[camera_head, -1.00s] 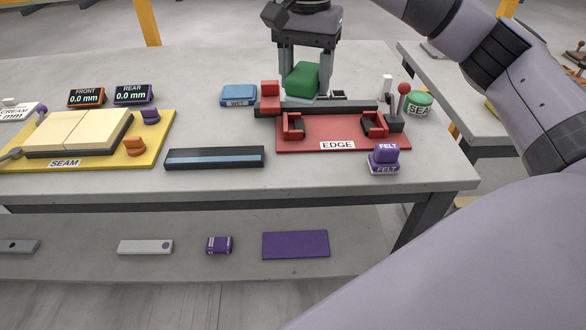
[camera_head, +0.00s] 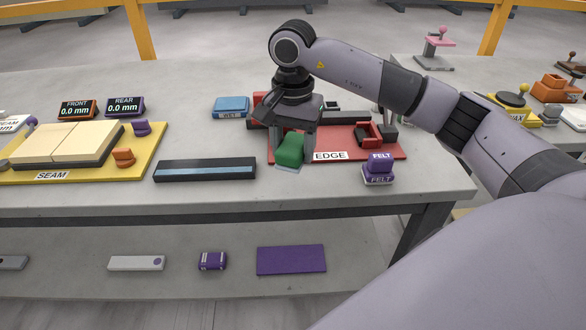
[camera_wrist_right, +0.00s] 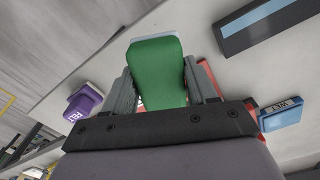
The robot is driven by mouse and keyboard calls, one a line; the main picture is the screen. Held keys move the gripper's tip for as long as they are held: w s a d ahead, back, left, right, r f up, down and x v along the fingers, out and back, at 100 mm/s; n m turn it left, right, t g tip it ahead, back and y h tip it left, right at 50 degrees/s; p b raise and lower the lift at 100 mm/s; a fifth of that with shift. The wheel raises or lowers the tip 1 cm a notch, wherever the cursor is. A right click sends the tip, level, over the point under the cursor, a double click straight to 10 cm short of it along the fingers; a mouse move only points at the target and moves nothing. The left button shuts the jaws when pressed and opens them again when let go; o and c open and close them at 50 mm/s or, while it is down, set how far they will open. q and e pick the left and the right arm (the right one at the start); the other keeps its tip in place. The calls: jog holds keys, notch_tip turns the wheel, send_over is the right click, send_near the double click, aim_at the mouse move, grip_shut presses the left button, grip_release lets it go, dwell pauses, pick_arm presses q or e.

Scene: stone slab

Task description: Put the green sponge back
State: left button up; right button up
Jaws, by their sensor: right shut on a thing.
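The green sponge (camera_head: 290,150) has a pale underside and is between the fingers of my right gripper (camera_head: 292,148), which is shut on it. It is at the front left of the red EDGE board (camera_head: 345,146); I cannot tell whether it touches the table. In the right wrist view the sponge (camera_wrist_right: 156,72) fills the space between both fingers, with a white-blue layer at its far end. My left gripper is not in view.
A dark bar with a blue strip (camera_head: 205,169) lies left of the sponge. The purple FELT block (camera_head: 379,168) stands to the right, near the table's front edge. The blue WET block (camera_head: 231,106) is behind. The yellow SEAM board (camera_head: 140,166) is at left. Bare table lies in front.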

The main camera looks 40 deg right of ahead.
aim_at(293, 182)
notch_tip(293, 182, down, 6)
dwell(0.5)
jog(key=shift+f, duration=0.1)
jog(key=o, duration=1.2)
jog(key=shift+c, duration=0.2)
